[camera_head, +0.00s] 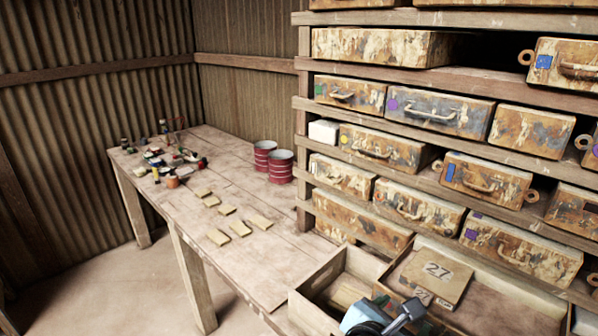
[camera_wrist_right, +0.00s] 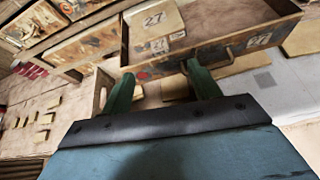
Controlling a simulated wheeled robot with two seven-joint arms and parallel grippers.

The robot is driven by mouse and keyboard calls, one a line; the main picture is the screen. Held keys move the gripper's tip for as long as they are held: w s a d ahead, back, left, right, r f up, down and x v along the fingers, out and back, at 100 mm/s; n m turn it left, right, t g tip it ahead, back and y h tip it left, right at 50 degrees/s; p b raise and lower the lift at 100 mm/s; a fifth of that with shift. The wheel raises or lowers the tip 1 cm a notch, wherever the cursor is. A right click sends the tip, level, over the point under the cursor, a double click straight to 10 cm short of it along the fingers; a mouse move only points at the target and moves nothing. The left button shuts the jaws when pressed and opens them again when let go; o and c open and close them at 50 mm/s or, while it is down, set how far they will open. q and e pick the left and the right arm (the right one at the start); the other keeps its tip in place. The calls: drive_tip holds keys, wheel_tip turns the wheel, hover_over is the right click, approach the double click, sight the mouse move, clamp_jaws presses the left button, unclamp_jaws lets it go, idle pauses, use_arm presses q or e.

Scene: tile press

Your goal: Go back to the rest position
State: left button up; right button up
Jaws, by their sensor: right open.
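My right gripper (camera_head: 400,316) is at the bottom edge of the head view, in front of the pulled-out drawer. In the right wrist view its two green fingers (camera_wrist_right: 163,84) are spread apart with nothing held between them. A square wooden tile (camera_head: 437,275) marked 27 lies in the open drawer (camera_head: 505,306). The tile also shows in the right wrist view (camera_wrist_right: 157,18), beyond the fingertips. An open wooden box (camera_head: 309,310) stands left of the drawer, with a pale tile (camera_head: 347,296) inside. My left gripper is not in view.
A long wooden table (camera_head: 200,225) carries several loose tiles (camera_head: 228,210), two red drums (camera_head: 280,167) and a cluster of small bottles (camera_head: 170,160). A shelf rack (camera_head: 302,150) full of rusty drawers rises at the right. Floor left of the table is clear.

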drive_tip(key=s+d+f+m+g+y, duration=0.25)
drive_tip(key=s+f+m+y, duration=0.35)
drive_tip(key=f+m, duration=0.4)
drive_tip(key=s+f+m+g+y, duration=0.3)
drive_tip(key=s+f+m+y, duration=0.1)
drive_tip(key=s+m, duration=0.85)
wheel_tip(320, 180, down, 30)
drive_tip(key=b, duration=0.6)
drive_tip(key=s+d+f+g+b, duration=0.1)
drive_tip(key=s+f+b, duration=0.2)
drive_tip(key=s+f, duration=0.5)
drive_tip(key=s+d+f+g+b, duration=0.1)
drive_tip(key=s+f+b, duration=0.2)
drive_tip(key=s+f, duration=0.6)
wheel_tip(320, 180, down, 5)
drive_tip(key=shift+s+r, duration=0.1)
drive_tip(key=shift+s, duration=0.1)
drive_tip(key=shift+d, duration=0.1)
drive_tip(key=shift+c, duration=0.4)
